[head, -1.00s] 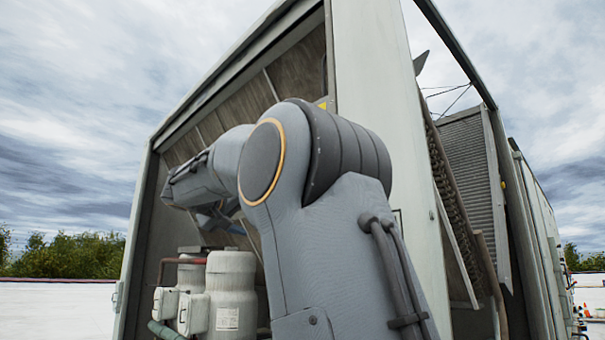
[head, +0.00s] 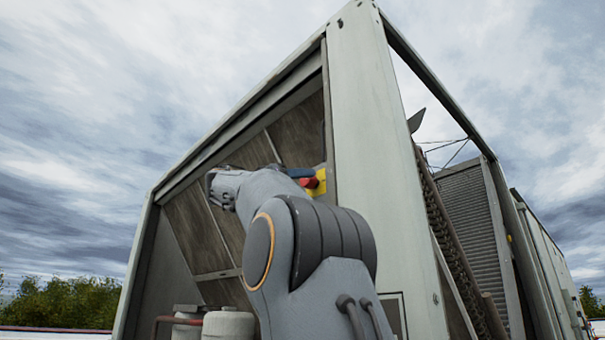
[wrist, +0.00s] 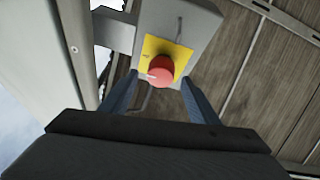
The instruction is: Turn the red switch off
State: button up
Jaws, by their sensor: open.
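The red switch (wrist: 161,70) is a round knob on a yellow plate (wrist: 154,46), mounted on a grey box (wrist: 203,22). A small pale mark shows on the knob's left side. In the head view, the red switch (head: 309,183) and yellow plate (head: 321,180) show beside the white corner post, partly hidden by my arm. My gripper (wrist: 158,80) is open, with one blue finger on each side of the knob in the wrist view. Whether the fingers touch it I cannot tell. In the head view, a blue part of my gripper (head: 299,172) shows by the switch.
The white corner post (head: 372,150) of the cooler housing stands right of the switch. Brown panels (head: 300,130) line the housing behind it. White tanks (head: 228,323) stand low inside. A bracket (wrist: 113,30) joins the switch box to the post.

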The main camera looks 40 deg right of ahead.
jog(key=shift+p+x, duration=0.4)
jog(key=shift+x, duration=0.45)
jog(key=c, duration=1)
jog(key=shift+c, duration=0.2)
